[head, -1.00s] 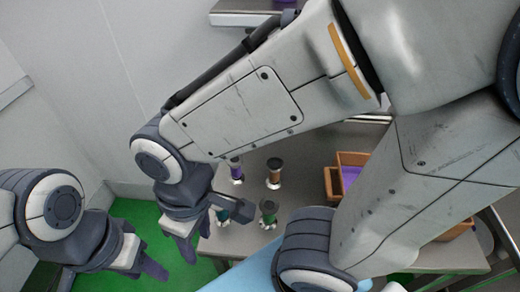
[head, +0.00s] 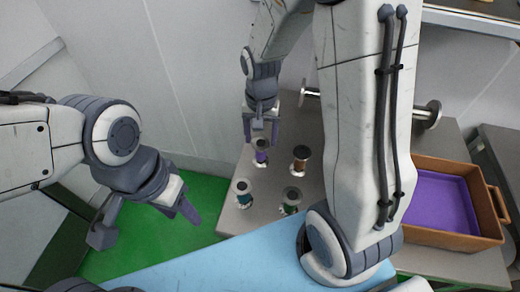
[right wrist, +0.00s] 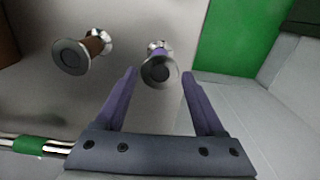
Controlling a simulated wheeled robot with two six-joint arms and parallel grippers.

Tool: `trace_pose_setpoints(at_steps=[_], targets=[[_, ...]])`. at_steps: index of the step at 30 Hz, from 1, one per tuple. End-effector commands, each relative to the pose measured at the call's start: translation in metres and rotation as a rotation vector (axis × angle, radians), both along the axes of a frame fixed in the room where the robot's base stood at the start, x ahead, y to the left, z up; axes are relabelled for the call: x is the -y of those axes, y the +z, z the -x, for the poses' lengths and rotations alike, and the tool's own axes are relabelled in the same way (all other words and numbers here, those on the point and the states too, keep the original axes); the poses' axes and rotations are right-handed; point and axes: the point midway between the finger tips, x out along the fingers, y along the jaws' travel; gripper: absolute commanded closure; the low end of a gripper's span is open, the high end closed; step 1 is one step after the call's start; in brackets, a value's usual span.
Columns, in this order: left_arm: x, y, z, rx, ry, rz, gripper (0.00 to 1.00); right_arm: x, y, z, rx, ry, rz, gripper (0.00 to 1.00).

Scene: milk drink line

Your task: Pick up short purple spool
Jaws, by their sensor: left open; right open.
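The short purple spool (head: 261,157) stands upright near the left edge of the grey table (head: 262,214). In the right wrist view the spool (right wrist: 160,69) shows its dark round end between the tips of my right gripper (right wrist: 158,82). My right gripper (head: 262,137) is open just behind the spool in the head view, with no grip on it. My left gripper (head: 150,225) is open and empty, left of the table over the green floor.
A brown spool (head: 301,158) stands right of the purple one, also in the right wrist view (right wrist: 82,51). A teal spool (head: 243,193) and a green spool (head: 291,200) stand nearer. A brown crate (head: 420,234) with a purple inside is at the right.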

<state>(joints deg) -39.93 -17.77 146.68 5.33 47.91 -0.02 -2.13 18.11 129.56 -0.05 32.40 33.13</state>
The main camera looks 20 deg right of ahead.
Motion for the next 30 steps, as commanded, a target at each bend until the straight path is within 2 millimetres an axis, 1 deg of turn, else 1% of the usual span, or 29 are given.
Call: trace_pose_setpoints(at_steps=[1, 8, 12, 15, 19, 25, 26, 27, 29, 30], targets=[[0.000, 0.000, 0.000, 0.000, 0.000, 0.000, 0.50, 0.000, -0.007, 0.001, -0.004, 0.001, 0.000, 0.29], [0.000, -0.001, 0.000, 0.000, 0.000, 0.000, 0.50, 0.000, -0.025, 0.001, -0.004, 0.002, 0.000, 0.29], [0.000, -0.001, 0.000, 0.000, 0.000, 0.000, 0.50, 0.000, -0.048, 0.002, -0.006, 0.003, 0.000, 0.29], [0.000, -0.001, 0.000, 0.000, 0.000, 0.000, 0.50, 0.000, -0.060, 0.001, -0.003, 0.003, -0.001, 0.29], [0.000, -0.001, 0.000, 0.000, 0.000, 0.000, 0.50, 0.000, -0.068, 0.001, 0.000, 0.003, 0.000, 0.29], [0.000, -0.001, 0.000, 0.000, 0.000, 0.000, 0.50, 0.000, -0.068, 0.001, 0.001, 0.003, 0.000, 0.29], [0.000, -0.001, 0.000, 0.000, 0.000, 0.000, 0.50, 0.000, -0.068, 0.001, 0.001, 0.003, 0.000, 0.37], [0.000, -0.001, 0.000, 0.000, 0.000, 0.000, 0.50, 0.000, -0.068, 0.001, 0.001, 0.003, 0.000, 0.52], [0.000, -0.001, 0.000, 0.000, 0.000, 0.000, 0.50, 0.000, -0.068, 0.001, 0.001, 0.003, 0.000, 0.75], [0.000, -0.001, 0.000, 0.000, 0.000, 0.000, 0.50, 0.000, -0.068, 0.001, 0.001, 0.003, 0.000, 0.90]])
